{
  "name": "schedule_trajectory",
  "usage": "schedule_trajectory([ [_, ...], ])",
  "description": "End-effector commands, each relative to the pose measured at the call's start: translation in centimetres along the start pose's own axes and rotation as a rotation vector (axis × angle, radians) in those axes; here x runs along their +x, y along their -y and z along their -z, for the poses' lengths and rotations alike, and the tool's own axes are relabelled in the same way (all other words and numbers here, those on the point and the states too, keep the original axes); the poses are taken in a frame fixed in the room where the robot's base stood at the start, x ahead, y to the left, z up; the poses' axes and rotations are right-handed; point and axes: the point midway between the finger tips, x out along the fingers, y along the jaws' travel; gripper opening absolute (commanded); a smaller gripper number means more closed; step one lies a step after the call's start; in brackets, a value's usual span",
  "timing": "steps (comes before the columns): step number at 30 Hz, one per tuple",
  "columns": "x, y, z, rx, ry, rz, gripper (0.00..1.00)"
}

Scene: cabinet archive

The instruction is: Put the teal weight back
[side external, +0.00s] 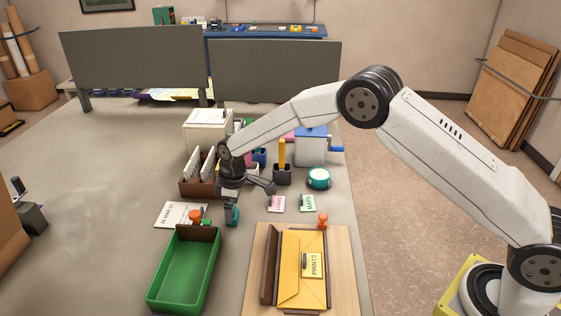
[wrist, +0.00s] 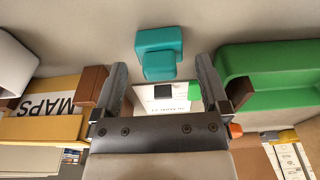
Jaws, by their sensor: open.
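The teal weight (side external: 232,216) stands on the grey table just beyond the back right corner of the green tray (side external: 153,298). In the wrist view, the teal weight (wrist: 160,50) is a stepped block ahead of the gap between my fingers. My gripper (side external: 250,198) is above the table close to the weight, partly overlapping it in the side view. In the wrist view, my gripper (wrist: 161,78) is open with its fingers spread and nothing held between them. Whether a finger touches the weight cannot be told.
A wooden board (side external: 346,290) holds a yellow envelope (side external: 292,270) labelled PRINTS. Orange-topped items (side external: 322,221) stand nearby. A card (side external: 172,216) lies behind the green tray. A brown file rack (side external: 190,188), a teal round item (side external: 319,179) and pink and green tags (side external: 307,204) are close around my gripper.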

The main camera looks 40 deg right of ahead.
Motion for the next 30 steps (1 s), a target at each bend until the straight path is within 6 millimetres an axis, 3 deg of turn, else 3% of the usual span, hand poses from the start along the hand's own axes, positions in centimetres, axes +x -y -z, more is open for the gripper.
schedule_trajectory([
  [30, -4.6, 0.0, -0.1, 0.000, 0.001, 0.000, 0.95],
])
